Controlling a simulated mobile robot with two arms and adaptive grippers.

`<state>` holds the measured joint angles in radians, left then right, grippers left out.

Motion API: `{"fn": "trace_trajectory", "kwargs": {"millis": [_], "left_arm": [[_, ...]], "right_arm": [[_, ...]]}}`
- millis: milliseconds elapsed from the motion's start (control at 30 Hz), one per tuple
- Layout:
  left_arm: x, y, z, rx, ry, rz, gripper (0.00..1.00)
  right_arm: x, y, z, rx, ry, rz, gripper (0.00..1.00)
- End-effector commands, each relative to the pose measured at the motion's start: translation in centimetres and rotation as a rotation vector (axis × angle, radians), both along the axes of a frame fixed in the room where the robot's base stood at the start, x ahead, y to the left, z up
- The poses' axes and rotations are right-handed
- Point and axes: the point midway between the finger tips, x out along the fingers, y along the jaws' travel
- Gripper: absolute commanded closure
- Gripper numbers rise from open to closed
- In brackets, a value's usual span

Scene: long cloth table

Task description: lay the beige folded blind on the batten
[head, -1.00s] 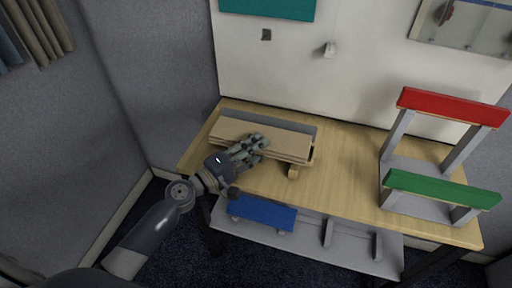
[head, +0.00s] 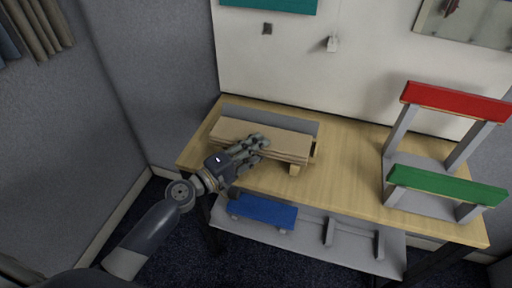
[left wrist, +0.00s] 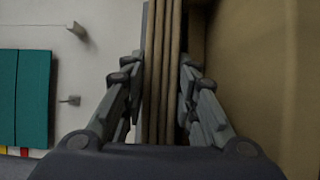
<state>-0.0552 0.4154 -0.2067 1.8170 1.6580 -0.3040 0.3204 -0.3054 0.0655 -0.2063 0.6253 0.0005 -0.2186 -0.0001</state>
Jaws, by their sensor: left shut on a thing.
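The beige folded blind (head: 284,143) is a stack of flat layers over the left part of the wooden table, in the head view. My left gripper (head: 262,144) reaches it from the front left and is shut on it. In the left wrist view, the layers of the blind (left wrist: 163,75) run between the two fingers (left wrist: 160,95). A pale wooden piece (head: 296,169) shows under the blind's right end, and a grey strip (head: 290,123) lies behind it. I cannot tell which part is the batten. My right gripper is not in view.
A stand with a red top bar (head: 456,102) and a green one (head: 447,185) stands at the table's right. A blue block (head: 263,210) is on the grey lower shelf (head: 312,243). The middle of the tabletop (head: 345,165) is clear. A pale wall rises behind.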

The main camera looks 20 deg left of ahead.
Motion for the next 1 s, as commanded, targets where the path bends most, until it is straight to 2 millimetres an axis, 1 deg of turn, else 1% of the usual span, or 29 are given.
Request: {"fn": "trace_trajectory", "kwargs": {"millis": [33, 200, 233, 267, 300, 333, 567, 667, 733, 867, 1000], "left_arm": [[0.0, 0.0, -0.2, -0.001, -0.002, 0.000, 1.00], [0.0, 0.0, -0.5, 0.000, -0.002, 0.000, 1.00], [0.0, 0.0, -0.5, 0.000, -0.002, 0.000, 0.71], [0.0, 0.0, -0.4, 0.000, -0.002, 0.000, 0.64], [0.0, 0.0, -0.4, 0.000, -0.002, 0.000, 0.55], [0.0, 0.0, -0.4, 0.000, -0.002, 0.000, 0.49], [0.0, 0.0, -0.4, 0.000, -0.001, 0.000, 0.49], [-0.1, 0.0, -0.5, 0.001, 0.001, 0.000, 0.49], [-0.2, 0.1, -0.6, 0.001, 0.002, 0.000, 0.49], [-1.1, 0.7, -0.6, 0.000, 0.002, 0.000, 0.49], [-2.8, 1.7, -0.5, -0.001, 0.003, 0.001, 0.49]], "right_arm": [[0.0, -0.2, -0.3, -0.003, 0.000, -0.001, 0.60], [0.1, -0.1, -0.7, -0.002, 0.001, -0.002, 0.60], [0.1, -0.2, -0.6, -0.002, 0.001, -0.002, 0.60], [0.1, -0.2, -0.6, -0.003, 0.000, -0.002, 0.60], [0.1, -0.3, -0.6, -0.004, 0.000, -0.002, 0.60], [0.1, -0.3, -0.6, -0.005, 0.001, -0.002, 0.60], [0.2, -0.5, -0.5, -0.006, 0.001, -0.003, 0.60], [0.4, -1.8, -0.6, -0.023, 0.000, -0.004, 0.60], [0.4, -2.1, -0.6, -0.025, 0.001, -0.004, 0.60], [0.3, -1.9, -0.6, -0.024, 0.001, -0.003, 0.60], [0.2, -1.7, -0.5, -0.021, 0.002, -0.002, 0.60]]}}
